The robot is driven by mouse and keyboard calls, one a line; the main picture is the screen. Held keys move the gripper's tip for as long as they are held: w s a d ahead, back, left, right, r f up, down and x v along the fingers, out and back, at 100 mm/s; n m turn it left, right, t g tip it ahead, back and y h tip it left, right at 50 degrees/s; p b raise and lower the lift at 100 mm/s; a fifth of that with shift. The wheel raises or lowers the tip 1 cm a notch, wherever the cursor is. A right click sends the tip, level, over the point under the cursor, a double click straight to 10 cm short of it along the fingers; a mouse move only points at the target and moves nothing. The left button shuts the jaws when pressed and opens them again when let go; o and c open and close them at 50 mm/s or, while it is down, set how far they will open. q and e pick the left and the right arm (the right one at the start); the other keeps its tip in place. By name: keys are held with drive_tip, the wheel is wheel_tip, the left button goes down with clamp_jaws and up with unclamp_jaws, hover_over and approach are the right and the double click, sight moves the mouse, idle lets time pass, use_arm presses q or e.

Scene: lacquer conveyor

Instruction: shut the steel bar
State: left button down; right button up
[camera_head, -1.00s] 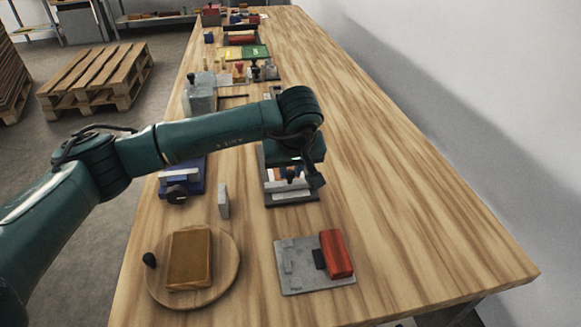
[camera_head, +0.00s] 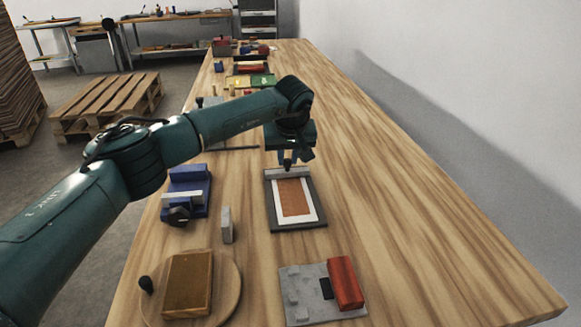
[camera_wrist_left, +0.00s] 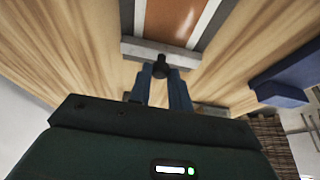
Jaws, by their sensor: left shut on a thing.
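The steel bar (camera_head: 284,173) is a grey strip lying across the far end of a dark flat frame. In the left wrist view the bar (camera_wrist_left: 190,60) crosses just beyond my fingers, with a black knob (camera_wrist_left: 161,66) at its middle. My left gripper (camera_head: 290,160) is at the far end of the frame, and its blue fingers (camera_wrist_left: 160,85) are shut on the knob. An orange-brown panel with a white border (camera_head: 294,197) lies uncovered inside the dark frame (camera_head: 300,229). My right gripper is not in view.
A blue vise-like block (camera_head: 186,193) and a small grey upright block (camera_head: 227,225) stand left of the frame. Nearer are a round board (camera_head: 232,285) with a brown block and a grey plate (camera_head: 300,310) with a red block. The table's right side is clear.

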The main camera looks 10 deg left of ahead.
use_arm(q)
drive_tip(key=shift+w+a+r, duration=0.1)
drive_tip(key=shift+w+a, duration=0.2)
drive_tip(key=shift+w, duration=0.4)
drive_tip(key=shift+a+r, duration=0.1)
drive_tip(key=c, duration=1.3)
unclamp_jaws()
drive_tip(key=shift+w, duration=0.1)
drive_tip(key=v, duration=1.3)
